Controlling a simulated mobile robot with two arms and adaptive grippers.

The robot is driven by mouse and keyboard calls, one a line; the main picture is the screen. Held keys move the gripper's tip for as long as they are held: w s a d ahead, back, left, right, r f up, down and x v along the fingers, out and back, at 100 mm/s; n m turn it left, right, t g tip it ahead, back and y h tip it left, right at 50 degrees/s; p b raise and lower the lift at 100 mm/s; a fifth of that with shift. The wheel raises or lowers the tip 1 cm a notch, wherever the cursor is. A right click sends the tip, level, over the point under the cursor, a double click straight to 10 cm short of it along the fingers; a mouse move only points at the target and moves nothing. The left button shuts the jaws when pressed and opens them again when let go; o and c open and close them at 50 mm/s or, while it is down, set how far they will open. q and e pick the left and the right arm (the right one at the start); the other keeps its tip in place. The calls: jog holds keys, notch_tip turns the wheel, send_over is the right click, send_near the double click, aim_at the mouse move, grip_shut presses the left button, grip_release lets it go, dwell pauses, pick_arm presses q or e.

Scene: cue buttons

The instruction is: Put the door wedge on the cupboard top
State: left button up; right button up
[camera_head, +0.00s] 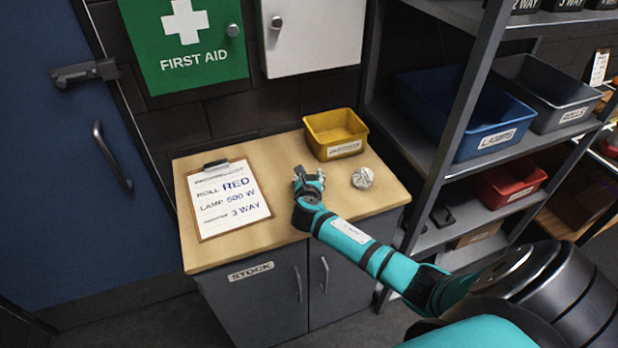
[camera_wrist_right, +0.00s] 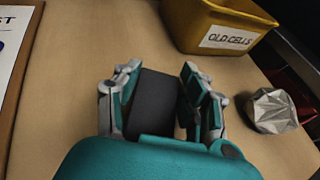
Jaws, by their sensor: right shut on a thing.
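The cupboard (camera_head: 262,285) has a light wooden top (camera_head: 254,258) and a label reading STOCK. My right gripper (camera_head: 308,176) is over the middle of this top, between a clipboard and a yellow bin. In the right wrist view my right gripper (camera_wrist_right: 163,95) is shut on a dark grey block, which I take for the door wedge (camera_wrist_right: 152,98). The wedge sits between the fingers, and its lower end is hidden by the gripper body. I cannot tell whether it touches the top. My left gripper is not in view.
A clipboard (camera_head: 228,199) lies at the left of the top. A yellow bin (camera_head: 336,132), labelled OLD CELLS in the wrist view, stands at the back right. A crumpled silvery ball (camera_head: 362,178) lies right of my gripper. Shelving with bins (camera_head: 487,110) stands at the right.

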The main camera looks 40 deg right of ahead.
jog(key=shift+f, duration=0.1)
jog(key=o, duration=1.2)
jog(key=v, duration=1.2)
jog(key=shift+b, duration=0.3)
